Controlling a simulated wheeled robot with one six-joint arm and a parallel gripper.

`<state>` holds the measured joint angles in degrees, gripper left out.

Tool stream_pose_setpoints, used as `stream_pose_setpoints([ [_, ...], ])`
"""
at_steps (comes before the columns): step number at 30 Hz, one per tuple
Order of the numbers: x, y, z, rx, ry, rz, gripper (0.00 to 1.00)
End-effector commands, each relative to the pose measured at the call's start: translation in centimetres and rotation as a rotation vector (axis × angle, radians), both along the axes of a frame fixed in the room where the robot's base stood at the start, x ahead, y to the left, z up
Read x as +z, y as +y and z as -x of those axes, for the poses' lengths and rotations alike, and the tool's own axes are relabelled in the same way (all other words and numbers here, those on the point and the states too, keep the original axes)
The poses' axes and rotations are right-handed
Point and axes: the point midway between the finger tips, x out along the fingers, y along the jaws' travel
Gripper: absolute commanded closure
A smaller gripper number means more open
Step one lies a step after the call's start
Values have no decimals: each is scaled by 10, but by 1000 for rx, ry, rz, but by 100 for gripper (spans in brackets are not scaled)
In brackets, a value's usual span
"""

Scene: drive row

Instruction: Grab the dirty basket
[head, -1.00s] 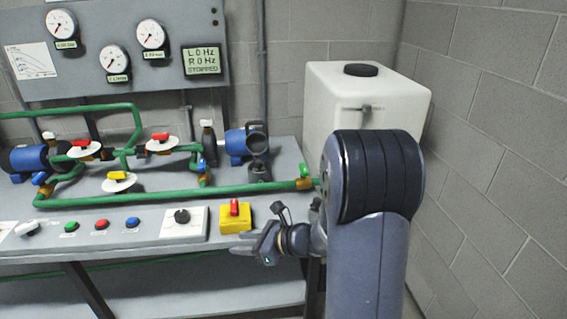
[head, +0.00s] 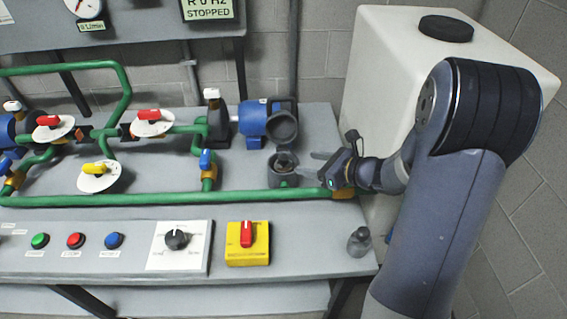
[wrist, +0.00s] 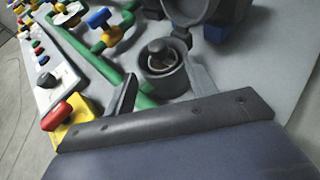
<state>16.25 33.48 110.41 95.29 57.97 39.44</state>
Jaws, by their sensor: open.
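The basket (head: 285,160) sits inside a grey round strainer housing (head: 284,180) on the green pipe, with its dark top showing in the opening. In the wrist view the basket (wrist: 158,58) shows a dark knob and a thin light wire handle inside the housing's rim (wrist: 176,84). My gripper (head: 315,165) is open and empty, just right of the housing in the head view. In the wrist view my gripper's fingers (wrist: 163,88) point at the housing, one on each side of its near part. Dirt on the basket is too small to tell.
A round grey lid (head: 283,128) stands raised behind the housing, beside a blue pump (head: 252,122). A small grey knobbed piece (head: 359,243) stands on the bench's right front. A white tank (head: 385,75) stands close on the right. Green pipes (head: 150,199) and valves lie left.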

Motion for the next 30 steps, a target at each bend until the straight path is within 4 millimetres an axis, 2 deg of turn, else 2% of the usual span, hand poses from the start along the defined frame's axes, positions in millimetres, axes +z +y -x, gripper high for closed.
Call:
stream_pose_setpoints([
  [3, -8, 15, -11, 4, 1, 0, 46],
  [11, -14, 30, -24, 2, 1, 0, 46],
  [18, -24, 57, -46, 3, 1, 1, 46],
  [28, -27, 62, -51, -1, 0, 0, 46],
  [30, -27, 62, -51, -1, 0, 0, 51],
])
